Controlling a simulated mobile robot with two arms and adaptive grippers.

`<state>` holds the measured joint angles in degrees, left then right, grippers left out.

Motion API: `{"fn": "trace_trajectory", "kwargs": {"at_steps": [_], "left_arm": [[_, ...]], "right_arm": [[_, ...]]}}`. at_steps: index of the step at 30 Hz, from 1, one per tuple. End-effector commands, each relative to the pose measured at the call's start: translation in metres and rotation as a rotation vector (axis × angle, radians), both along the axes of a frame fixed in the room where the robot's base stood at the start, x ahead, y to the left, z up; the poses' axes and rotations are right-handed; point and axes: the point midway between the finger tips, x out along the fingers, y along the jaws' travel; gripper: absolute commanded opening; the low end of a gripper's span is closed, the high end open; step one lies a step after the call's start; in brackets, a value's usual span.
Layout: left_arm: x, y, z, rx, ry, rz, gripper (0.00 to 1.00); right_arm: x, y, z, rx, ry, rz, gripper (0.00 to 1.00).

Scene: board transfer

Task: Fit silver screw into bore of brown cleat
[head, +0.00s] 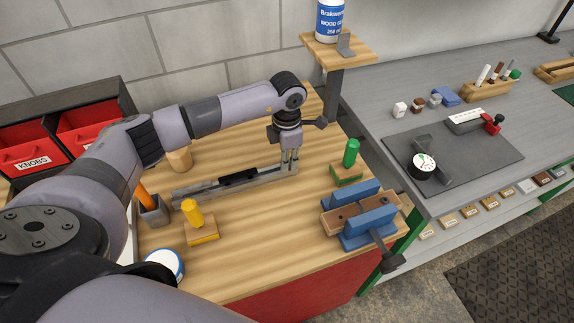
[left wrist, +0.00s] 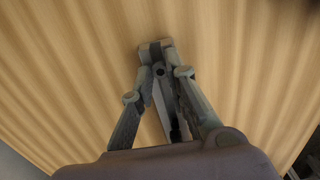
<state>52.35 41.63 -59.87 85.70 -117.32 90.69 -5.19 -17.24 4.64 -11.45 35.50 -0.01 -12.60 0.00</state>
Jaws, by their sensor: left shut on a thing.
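The brown cleat (head: 347,217) lies flat between the jaws of a blue vise (head: 368,236) at the right front of the wooden bench. A dark round spot shows on its top face. My left gripper (head: 290,168) points down near the right end of a grey rail, to the left of and behind the vise. In the left wrist view the left gripper (left wrist: 156,48) has its fingertips closed together on a small grey piece, apparently the silver screw. The fingers hide most of it, so its tilt cannot be told. My right gripper is not in view.
The grey rail (head: 212,189) with a black part runs along the bench. A yellow peg block (head: 197,222) and a pencil cup (head: 153,211) stand left. A raised wooden shelf (head: 345,50) overhangs the back right. The front middle is clear.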

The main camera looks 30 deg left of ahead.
Motion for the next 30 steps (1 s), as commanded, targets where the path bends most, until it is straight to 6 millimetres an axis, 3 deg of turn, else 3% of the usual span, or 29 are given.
{"fn": "trace_trajectory", "kwargs": {"at_steps": [3,17,30], "left_arm": [[0.000,0.000,0.000,0.000,0.000,0.000,0.00],[0.000,0.000,0.001,0.000,0.000,0.000,0.00],[0.000,0.000,0.032,-0.001,-0.001,0.000,0.00]], "right_arm": [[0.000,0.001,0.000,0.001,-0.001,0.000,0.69],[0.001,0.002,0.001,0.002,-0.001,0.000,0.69],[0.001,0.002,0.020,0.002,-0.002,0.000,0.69]]}}
